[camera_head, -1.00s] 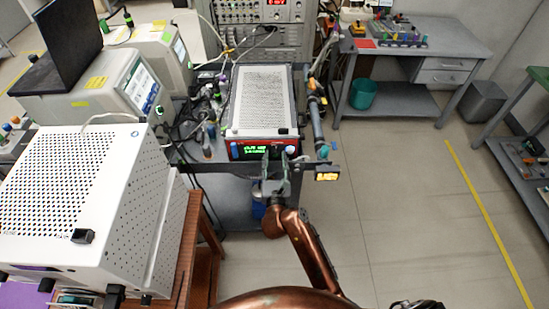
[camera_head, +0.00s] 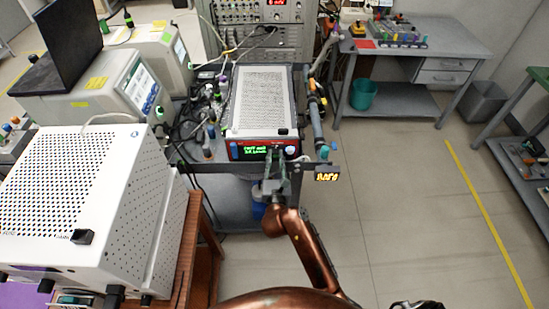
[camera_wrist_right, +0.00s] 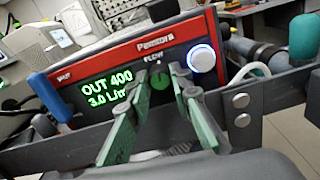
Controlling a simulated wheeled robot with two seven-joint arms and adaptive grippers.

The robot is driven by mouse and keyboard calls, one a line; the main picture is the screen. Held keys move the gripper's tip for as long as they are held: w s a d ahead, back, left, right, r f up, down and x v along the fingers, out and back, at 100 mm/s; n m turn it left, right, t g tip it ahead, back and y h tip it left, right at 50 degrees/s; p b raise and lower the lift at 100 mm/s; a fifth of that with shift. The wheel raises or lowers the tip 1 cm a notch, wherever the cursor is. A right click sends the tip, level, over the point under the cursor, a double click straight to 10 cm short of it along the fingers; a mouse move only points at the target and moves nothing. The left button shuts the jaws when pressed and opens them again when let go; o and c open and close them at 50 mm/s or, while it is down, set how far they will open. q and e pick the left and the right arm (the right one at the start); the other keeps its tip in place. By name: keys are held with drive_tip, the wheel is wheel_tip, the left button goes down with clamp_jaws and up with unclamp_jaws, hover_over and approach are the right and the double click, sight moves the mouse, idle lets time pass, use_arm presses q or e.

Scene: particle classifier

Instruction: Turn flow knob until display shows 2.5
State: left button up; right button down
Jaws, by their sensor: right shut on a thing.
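The Pantora unit (camera_head: 262,100) has a grey perforated top and a red-rimmed front panel, and sits on a dark cart. Its display (camera_wrist_right: 108,89) reads "OUT 400" and "3.0 L/m", with the end of the unit partly hidden by a finger; it also shows green in the head view (camera_head: 254,151). My left gripper is not in view.
A round button with a lit blue ring (camera_wrist_right: 202,58) is just right of the knob. The cart's grey front rail (camera_wrist_right: 255,105) runs below the panel. A white perforated cabinet (camera_head: 75,185) stands at the left.

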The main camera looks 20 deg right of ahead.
drive_tip(key=shift+m+p, duration=0.5)
drive_tip(key=c, duration=1.7)
unclamp_jaws()
drive_tip(key=shift+c, duration=0.2)
drive_tip(key=shift+s, duration=0.1)
drive_tip(key=shift+s+a+f, duration=0.1)
drive_tip(key=shift+s+a, duration=0.05)
drive_tip(key=shift+s, duration=0.15)
drive_tip(key=v, duration=0.6)
drive_tip(key=shift+s, duration=0.35)
